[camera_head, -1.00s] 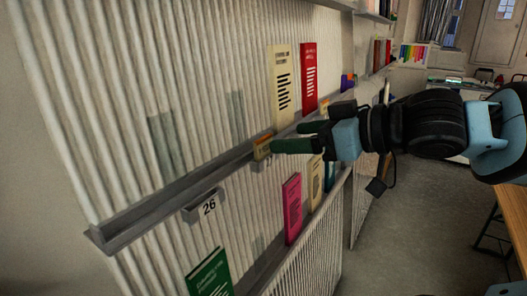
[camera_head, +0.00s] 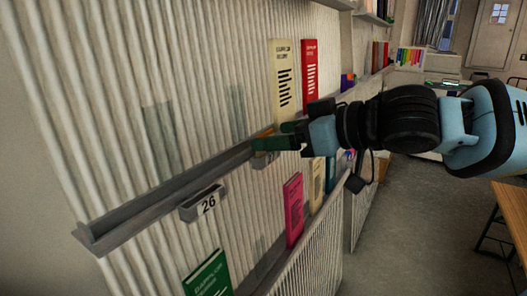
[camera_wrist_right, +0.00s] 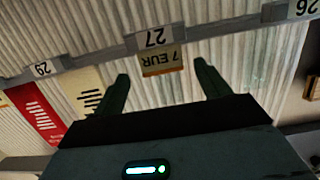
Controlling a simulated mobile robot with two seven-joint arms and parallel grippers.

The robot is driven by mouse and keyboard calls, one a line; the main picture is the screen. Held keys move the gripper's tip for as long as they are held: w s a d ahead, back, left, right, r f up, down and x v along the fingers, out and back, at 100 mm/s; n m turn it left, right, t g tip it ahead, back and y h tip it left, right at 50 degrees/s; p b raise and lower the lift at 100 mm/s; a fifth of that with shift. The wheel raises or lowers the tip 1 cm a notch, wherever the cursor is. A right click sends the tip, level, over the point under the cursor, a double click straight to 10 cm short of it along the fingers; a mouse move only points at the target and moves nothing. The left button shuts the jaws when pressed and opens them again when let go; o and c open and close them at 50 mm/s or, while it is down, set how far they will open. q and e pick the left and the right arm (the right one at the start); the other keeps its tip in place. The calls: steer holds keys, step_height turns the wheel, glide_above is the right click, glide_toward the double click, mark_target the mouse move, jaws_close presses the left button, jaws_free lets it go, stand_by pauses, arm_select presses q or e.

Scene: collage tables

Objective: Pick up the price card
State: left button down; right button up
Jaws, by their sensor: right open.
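The price card (camera_wrist_right: 163,66), a small tan and brown card reading "7 EUR", stands at the rail by the number 27 label and appears upside down in the right wrist view. In the head view only an orange edge of the card (camera_head: 264,133) shows behind my fingers. My right gripper (camera_head: 262,145) reaches in from the right, close to the rail. In the right wrist view my right gripper (camera_wrist_right: 161,75) is open, with one dark green finger on each side of the card and a gap to both. My left gripper is out of view.
The grey rail (camera_head: 165,190) runs along the ribbed wall panel, with a number 26 label (camera_head: 207,204) below it. A cream book (camera_head: 283,80) and a red book (camera_head: 310,70) stand just beyond my gripper. A pink book (camera_head: 293,210) and a green book (camera_head: 208,276) are lower down.

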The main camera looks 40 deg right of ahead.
steer(key=shift+w+a+f, duration=0.1)
steer(key=shift+w+a, duration=0.15)
steer(key=shift+w, duration=0.1)
steer(key=c, duration=0.9)
steer(key=shift+c, duration=0.6)
